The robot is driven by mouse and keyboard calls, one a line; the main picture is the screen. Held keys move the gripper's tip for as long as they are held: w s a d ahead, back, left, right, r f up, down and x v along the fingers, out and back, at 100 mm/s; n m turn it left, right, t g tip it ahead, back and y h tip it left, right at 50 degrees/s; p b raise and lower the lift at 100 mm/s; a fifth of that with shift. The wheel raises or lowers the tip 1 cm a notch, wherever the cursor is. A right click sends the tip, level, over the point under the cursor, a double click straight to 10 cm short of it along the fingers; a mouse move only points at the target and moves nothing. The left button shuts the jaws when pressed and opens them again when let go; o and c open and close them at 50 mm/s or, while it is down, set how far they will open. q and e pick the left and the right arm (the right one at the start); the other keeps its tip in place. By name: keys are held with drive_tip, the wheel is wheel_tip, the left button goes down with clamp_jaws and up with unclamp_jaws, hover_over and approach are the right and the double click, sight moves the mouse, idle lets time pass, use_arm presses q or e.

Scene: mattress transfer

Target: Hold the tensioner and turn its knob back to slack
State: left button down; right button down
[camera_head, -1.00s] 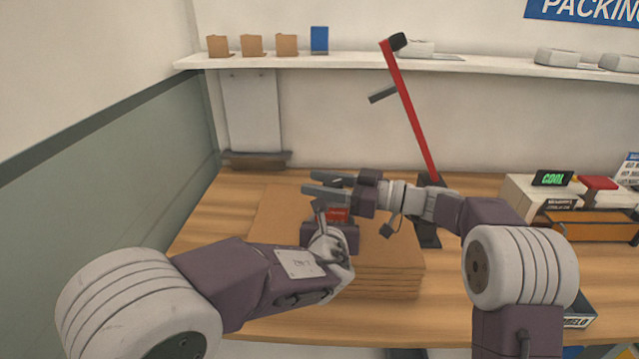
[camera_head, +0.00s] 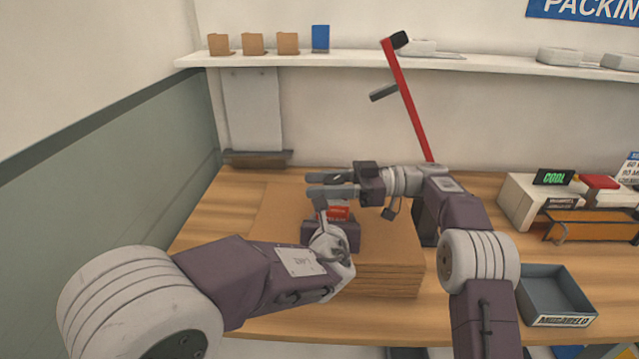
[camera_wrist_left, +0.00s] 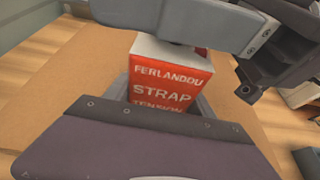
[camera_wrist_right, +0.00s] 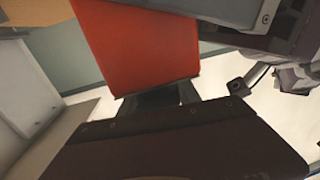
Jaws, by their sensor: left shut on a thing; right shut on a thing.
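The tensioner (camera_head: 335,213) is a small red and white block above a flat brown stack. It shows in the left wrist view (camera_wrist_left: 170,78) with lettering that reads "FERLANDOU STRAP TENSION". My left gripper (camera_head: 331,226) is shut on the tensioner's body from the near side. My right gripper (camera_head: 312,185) comes in level from the right just above the block, shut on the knob; its fingers hide the knob. In the right wrist view a plain red-orange surface (camera_wrist_right: 130,45) fills the space just beyond the fingers.
The brown stack (camera_head: 390,275) lies on the wooden table (camera_head: 205,215). A tall red bar (camera_head: 408,100) stands behind my right arm. A grey-blue open tray (camera_head: 545,275) is at the front right. A shelf (camera_head: 280,61) runs along the back wall. The table's left side is clear.

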drive_tip(key=shift+w+n+g, duration=0.1)
drive_tip(key=shift+n+g, duration=0.5)
drive_tip(key=shift+g, duration=0.3)
drive_tip(key=shift+s+d+n+g, duration=0.1)
drive_tip(key=shift+s+n+g, duration=0.2)
drive_tip(key=shift+s+g, duration=0.2)
drive_tip(key=c, duration=0.9)
unclamp_jaws()
drive_tip(key=shift+o, duration=0.2)
drive_tip(key=shift+w, duration=0.1)
drive_tip(key=shift+w, duration=0.1)
